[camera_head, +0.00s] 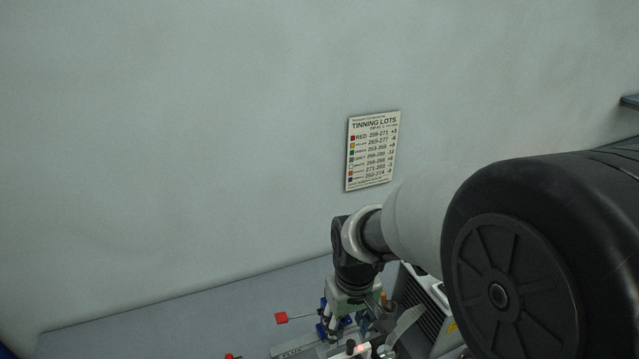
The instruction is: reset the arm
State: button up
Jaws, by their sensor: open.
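My arm comes in from the right and bends down at its dark wrist. My gripper (350,308) hangs below the wrist, over equipment on the bench, near the bottom edge of the view. It is small and partly mixed in with the blue and metal parts behind it. It is open. I see nothing clearly held in it, and cannot tell whether it touches the equipment.
A grey bench (190,310) runs along the plain wall, its left part mostly clear. A red flag-like piece (281,318) sticks out left of the equipment. A vented grey box (424,312) stands right of the gripper. A "TINNING LOTS" sign (372,151) hangs on the wall.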

jog(key=s+d+m+t+b, duration=0.1)
jog(key=s+d+b, duration=0.3)
jog(key=s, duration=0.5)
jog(key=s+d+m+t+b, duration=0.2)
jog(key=s+d+b, duration=0.2)
jog(key=s+b, duration=0.5)
jog(key=shift+s+d+r+m+t, duration=0.15)
jog(key=shift+s+d+m+t, duration=0.15)
jog(key=shift+t, duration=0.1)
dwell(1.3)
